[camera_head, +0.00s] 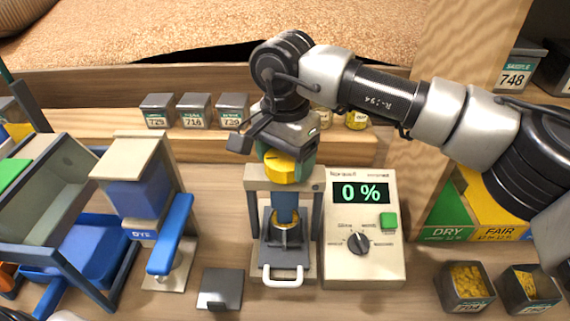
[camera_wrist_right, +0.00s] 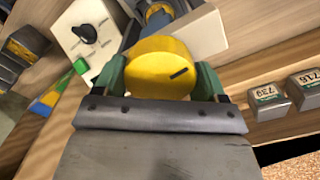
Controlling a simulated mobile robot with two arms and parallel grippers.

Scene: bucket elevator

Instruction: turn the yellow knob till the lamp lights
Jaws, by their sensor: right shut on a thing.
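The yellow knob (camera_head: 281,169) is a thick round disc on top of a small press-like stand (camera_head: 254,184) with a blue-grey column. In the right wrist view the knob (camera_wrist_right: 160,66) shows a flat face with a short dark slot, slanting to the right of its middle. My right gripper (camera_head: 287,160) comes down from above and is shut on the knob, with a green finger pad on each side. I cannot make out a lit lamp for certain. My left gripper is in neither view.
A dye dispenser (camera_head: 135,195) with a blue lever (camera_head: 171,236) stands left. Small labelled bins (camera_head: 194,110) line the back shelf.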

